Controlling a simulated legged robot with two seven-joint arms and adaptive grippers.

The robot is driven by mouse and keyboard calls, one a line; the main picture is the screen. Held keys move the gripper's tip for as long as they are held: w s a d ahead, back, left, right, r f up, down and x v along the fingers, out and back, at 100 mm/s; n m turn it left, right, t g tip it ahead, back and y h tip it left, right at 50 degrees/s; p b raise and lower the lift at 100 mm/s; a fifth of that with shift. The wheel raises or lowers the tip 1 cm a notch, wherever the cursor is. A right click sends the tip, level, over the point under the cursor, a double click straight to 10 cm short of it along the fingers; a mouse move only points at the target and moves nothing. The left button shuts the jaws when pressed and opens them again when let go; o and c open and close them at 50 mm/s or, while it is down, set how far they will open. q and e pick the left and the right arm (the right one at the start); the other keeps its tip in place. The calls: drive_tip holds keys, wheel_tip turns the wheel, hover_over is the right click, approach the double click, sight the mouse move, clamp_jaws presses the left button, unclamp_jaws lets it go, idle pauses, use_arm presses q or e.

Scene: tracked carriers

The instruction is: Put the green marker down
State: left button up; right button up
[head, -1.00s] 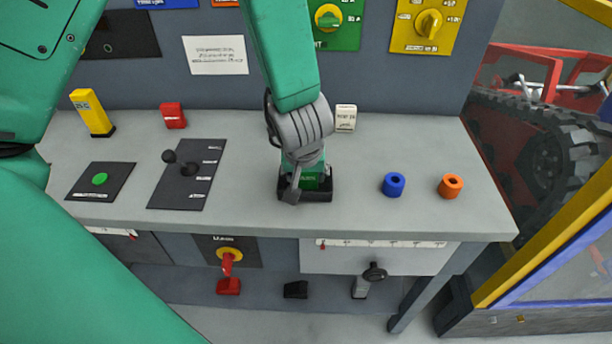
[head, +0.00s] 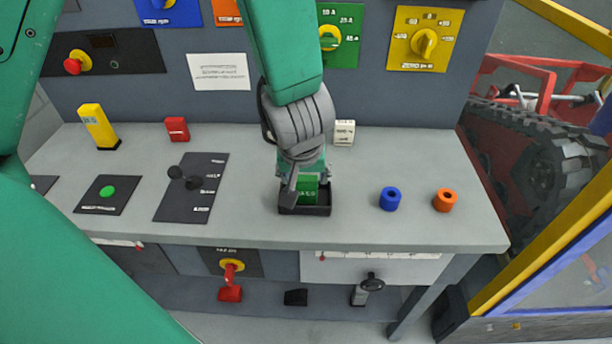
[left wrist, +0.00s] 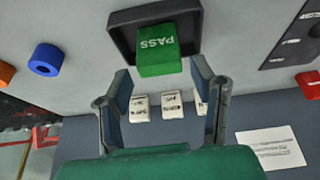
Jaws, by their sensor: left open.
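The green marker (head: 308,190) is a block lettered PASS. It sits in a small black square tray (head: 288,210) on the grey bench. In the left wrist view the marker (left wrist: 158,52) rests inside the walls of the tray (left wrist: 122,38), tilted a little in the picture. My left gripper (head: 303,177) is over the tray, partly hiding the marker in the head view. In the left wrist view its two fingers (left wrist: 161,72) are spread apart, with a gap to the marker on both sides. My right gripper is not in view.
On the bench (head: 240,228), a blue ring (head: 390,198) and an orange ring (head: 445,200) stand right of the tray. White blocks (left wrist: 172,105) stand behind it. A lever panel (head: 192,188), red block (head: 177,129) and yellow block (head: 98,126) are left.

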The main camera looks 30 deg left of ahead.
use_arm(q)
drive_tip(key=p+v, duration=0.1)
drive_tip(key=v, duration=0.3)
drive_tip(key=shift+s+d+r+p, duration=0.1)
drive_tip(key=shift+d+r+p, duration=0.05)
drive_tip(key=shift+r+p, duration=0.15)
drive_tip(key=shift+f, duration=0.1)
